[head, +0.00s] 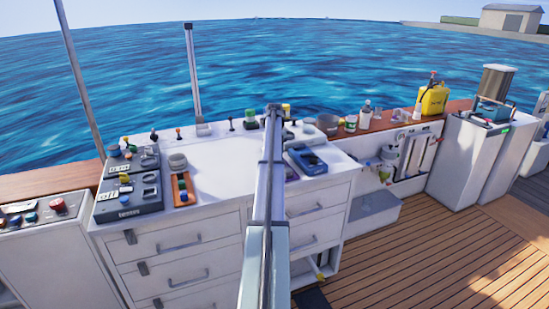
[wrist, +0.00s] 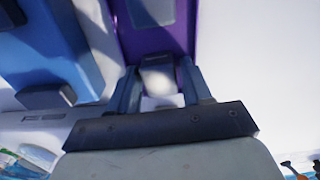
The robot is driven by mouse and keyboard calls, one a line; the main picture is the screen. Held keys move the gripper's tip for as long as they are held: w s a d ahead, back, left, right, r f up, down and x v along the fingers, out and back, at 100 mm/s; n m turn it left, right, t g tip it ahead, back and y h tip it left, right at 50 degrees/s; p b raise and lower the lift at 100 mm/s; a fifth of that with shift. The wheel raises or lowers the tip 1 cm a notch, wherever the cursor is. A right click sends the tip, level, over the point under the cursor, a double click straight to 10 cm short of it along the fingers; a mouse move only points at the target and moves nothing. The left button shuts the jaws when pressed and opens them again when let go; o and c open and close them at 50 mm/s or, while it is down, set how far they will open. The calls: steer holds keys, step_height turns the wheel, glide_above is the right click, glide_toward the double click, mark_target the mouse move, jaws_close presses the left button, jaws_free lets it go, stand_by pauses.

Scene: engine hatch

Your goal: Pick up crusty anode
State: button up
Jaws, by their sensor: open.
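In the wrist view my gripper (wrist: 158,92) is open, with its two blue-grey fingers apart. A small pale grey-white lump (wrist: 158,78) with rounded edges shows between the fingers; it may be the crusty anode, but its surface is too blurred to be sure. I cannot tell whether the fingers touch it. A purple surface (wrist: 155,35) lies just beyond it. In the head view my arm crosses the white worktop, and my gripper and the lump cannot be made out there. Nothing else in the head view is clearly the anode.
A blue device (head: 306,159) stands on the worktop (head: 222,180) right of my arm. A grey panel unit (head: 129,198) and an orange tray (head: 184,188) stand at left. Cups, bottles and a yellow container (head: 433,101) line the back right ledge. The worktop's middle is clear.

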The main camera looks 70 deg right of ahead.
jaws_close()
stand_by(0.4)
steer(key=shift+r, duration=0.15)
